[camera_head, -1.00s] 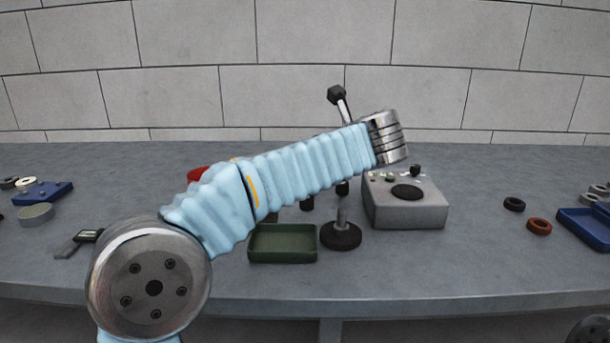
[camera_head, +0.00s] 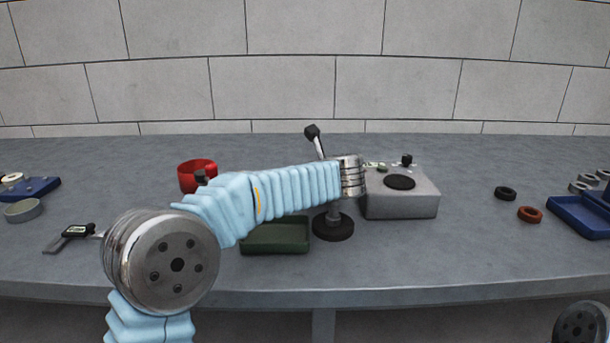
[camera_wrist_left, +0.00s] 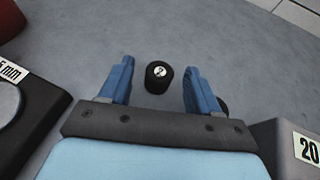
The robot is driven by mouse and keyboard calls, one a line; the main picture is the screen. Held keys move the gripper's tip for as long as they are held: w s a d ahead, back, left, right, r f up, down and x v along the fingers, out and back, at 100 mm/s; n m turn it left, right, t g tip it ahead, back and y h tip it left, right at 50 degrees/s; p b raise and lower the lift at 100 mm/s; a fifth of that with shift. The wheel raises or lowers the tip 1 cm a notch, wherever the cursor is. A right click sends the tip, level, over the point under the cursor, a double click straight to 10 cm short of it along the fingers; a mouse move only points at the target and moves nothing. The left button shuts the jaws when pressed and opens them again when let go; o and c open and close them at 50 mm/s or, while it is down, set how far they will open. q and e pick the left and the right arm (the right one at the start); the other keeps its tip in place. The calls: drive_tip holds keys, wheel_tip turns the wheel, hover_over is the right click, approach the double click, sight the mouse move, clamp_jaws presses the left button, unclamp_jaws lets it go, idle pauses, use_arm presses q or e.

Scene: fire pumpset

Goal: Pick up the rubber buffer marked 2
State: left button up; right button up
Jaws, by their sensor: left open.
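A black rubber buffer (camera_wrist_left: 158,78), a short cylinder with a white label that looks like a 2, stands on the grey table in the left wrist view. My left gripper (camera_wrist_left: 158,64) is open, with one blue finger on each side of the buffer in the picture. Gaps show between the buffer and both fingers; I cannot tell the height difference. In the head view my left arm crosses the table and hides the buffer; the gripper's fingers do not show there. Another dark round thing (camera_wrist_left: 223,105) is partly hidden behind the right finger. My right gripper is out of view.
A grey box with a black disc (camera_head: 400,192) stands right of my wrist. A lever on a round black base (camera_head: 333,228) and a green tray (camera_head: 275,236) are close to the arm. A red cup (camera_head: 196,174) stands behind it. The table's right-centre is mostly clear.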

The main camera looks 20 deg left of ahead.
use_arm(q)
drive_tip(key=shift+w+a+f, duration=0.1)
drive_tip(key=shift+w, duration=0.1)
drive_tip(key=c, duration=1.1)
